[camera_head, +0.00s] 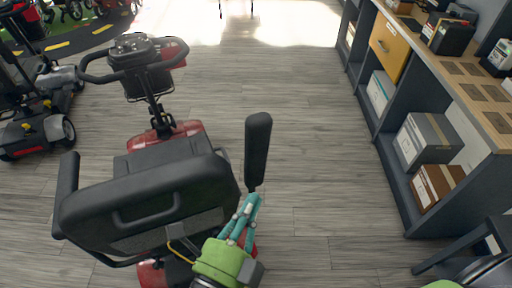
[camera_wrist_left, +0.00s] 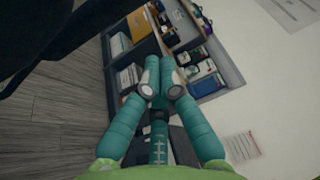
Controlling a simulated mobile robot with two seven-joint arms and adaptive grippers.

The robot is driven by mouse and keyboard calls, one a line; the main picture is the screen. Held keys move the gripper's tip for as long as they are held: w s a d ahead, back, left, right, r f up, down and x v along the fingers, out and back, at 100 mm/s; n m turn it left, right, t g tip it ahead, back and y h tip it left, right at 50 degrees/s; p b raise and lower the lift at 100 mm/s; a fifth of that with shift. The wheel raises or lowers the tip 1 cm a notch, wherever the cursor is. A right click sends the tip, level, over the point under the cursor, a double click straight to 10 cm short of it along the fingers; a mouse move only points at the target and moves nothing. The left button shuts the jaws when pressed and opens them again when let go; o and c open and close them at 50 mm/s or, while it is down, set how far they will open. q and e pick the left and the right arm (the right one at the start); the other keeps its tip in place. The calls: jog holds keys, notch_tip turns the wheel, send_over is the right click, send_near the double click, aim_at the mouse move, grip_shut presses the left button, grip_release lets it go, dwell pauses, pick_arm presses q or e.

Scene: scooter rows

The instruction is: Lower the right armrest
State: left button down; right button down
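The red and black mobility scooter (camera_head: 165,145) stands with its seat back (camera_head: 145,205) towards me. Its right armrest (camera_head: 258,150) is a long black pad right of the seat back, pointing up the picture; I cannot tell its exact angle. The left armrest (camera_head: 68,182) is partly hidden by the seat back. My left gripper (camera_head: 246,207) has its teal fingers at the lower end of the right armrest; contact is unclear. In the left wrist view its fingers (camera_wrist_left: 161,90) are drawn together with nothing visible between them. Only a green piece of my right gripper (camera_head: 442,285) shows at the bottom edge.
A shelf unit (camera_head: 405,190) with boxes runs along the right side. A dark stool or chair (camera_head: 480,245) stands at the lower right. Another scooter (camera_head: 40,125) is at the left. Grey floor (camera_head: 315,150) between scooter and shelves is clear.

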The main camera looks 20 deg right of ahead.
pick_arm(q)
jog(key=p, duration=0.2)
send_near(270, 133)
jog(key=d, duration=0.3)
jog(key=shift+w+d+r+p, duration=0.15)
jog(key=shift+w+p, duration=0.35)
jog(key=shift+w, duration=1.6)
jog(key=shift+r, duration=0.1)
